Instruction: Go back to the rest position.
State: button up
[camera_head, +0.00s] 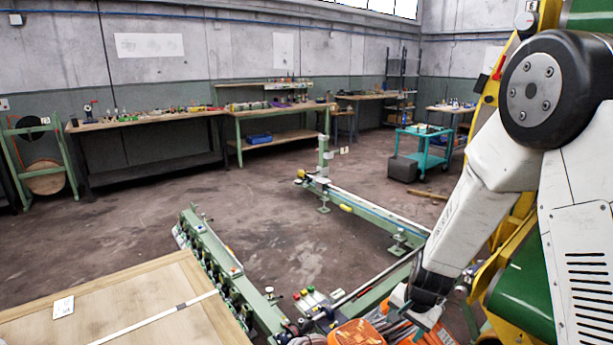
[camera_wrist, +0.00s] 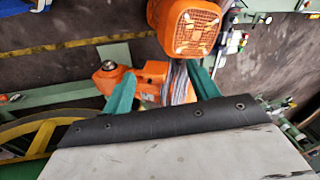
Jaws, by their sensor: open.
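My gripper (camera_wrist: 160,88) shows two teal fingers in the wrist view, spread apart, with nothing held between them. An orange machine (camera_wrist: 188,22) with a ribbed round end lies beyond the fingertips, at the top of the wrist view. Another orange part (camera_wrist: 108,78) and a grey bundle show behind and between the fingers. I cannot tell how far they are from the fingers. In the head view my arm reaches down from the right, and its end is low near the orange machine (camera_head: 357,333) at the bottom edge. The fingers are hard to make out there.
A green frame (camera_head: 370,207) runs across the floor beyond my arm. A green rail with several fittings (camera_head: 225,262) stands left of it. A wooden table (camera_head: 130,300) fills the lower left. Workbenches (camera_head: 150,122) line the back wall. A teal cart (camera_head: 425,150) stands behind; open floor lies between.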

jog(key=s+d+r+n, duration=0.2)
jog(key=s+r+n, duration=0.6)
jog(key=s+r, duration=2.2)
jog(key=shift+r+g+h, duration=0.25)
jog(key=shift+g+h, duration=0.15)
